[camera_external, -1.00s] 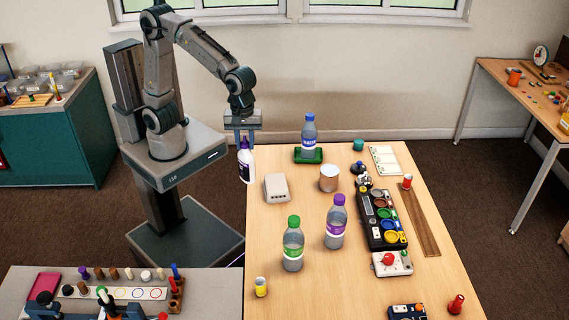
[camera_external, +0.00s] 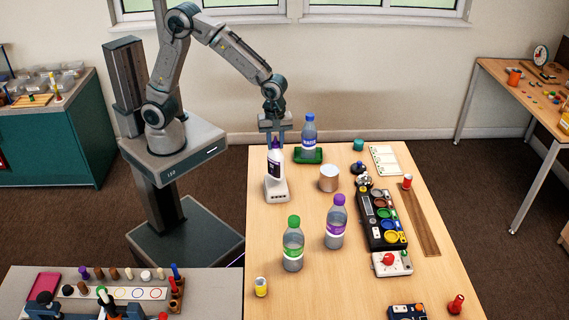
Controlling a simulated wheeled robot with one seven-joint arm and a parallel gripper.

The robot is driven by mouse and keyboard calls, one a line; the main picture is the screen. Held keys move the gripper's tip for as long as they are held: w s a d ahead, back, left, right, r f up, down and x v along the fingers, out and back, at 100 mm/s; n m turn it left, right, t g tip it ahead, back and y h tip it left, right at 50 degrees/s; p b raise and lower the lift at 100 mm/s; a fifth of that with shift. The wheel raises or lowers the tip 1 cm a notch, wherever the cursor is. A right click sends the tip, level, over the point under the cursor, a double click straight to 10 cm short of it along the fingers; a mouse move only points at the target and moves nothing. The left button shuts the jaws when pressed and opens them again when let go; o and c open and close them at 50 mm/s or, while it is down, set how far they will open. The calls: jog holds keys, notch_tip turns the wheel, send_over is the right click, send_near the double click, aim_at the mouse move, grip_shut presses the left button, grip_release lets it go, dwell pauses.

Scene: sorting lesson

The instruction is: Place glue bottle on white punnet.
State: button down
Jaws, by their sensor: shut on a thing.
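The glue bottle (camera_external: 275,162) is white with a dark label and a purple cap. My gripper (camera_external: 275,140) is shut on it near the cap and holds it upright. The white punnet (camera_external: 277,193) is a small pale box on the left side of the wooden table, near its back. The bottle is in line with the punnet and hides its back part. I cannot tell whether the bottle's base touches the punnet or hangs just above it.
A blue-capped bottle (camera_external: 309,137) stands on a green tray (camera_external: 308,157) behind to the right. A tin (camera_external: 328,178) is right of the punnet. Green-capped (camera_external: 293,245) and purple-capped (camera_external: 335,222) bottles stand in front. The table's left edge is close to the punnet.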

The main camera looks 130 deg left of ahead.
aim_at(276, 157)
jog(key=shift+f, duration=1.3)
jog(key=shift+f, duration=0.1)
jog(key=shift+f, duration=0.15)
jog(key=c, duration=1.1)
grip_release()
jog(key=shift+c, duration=0.2)
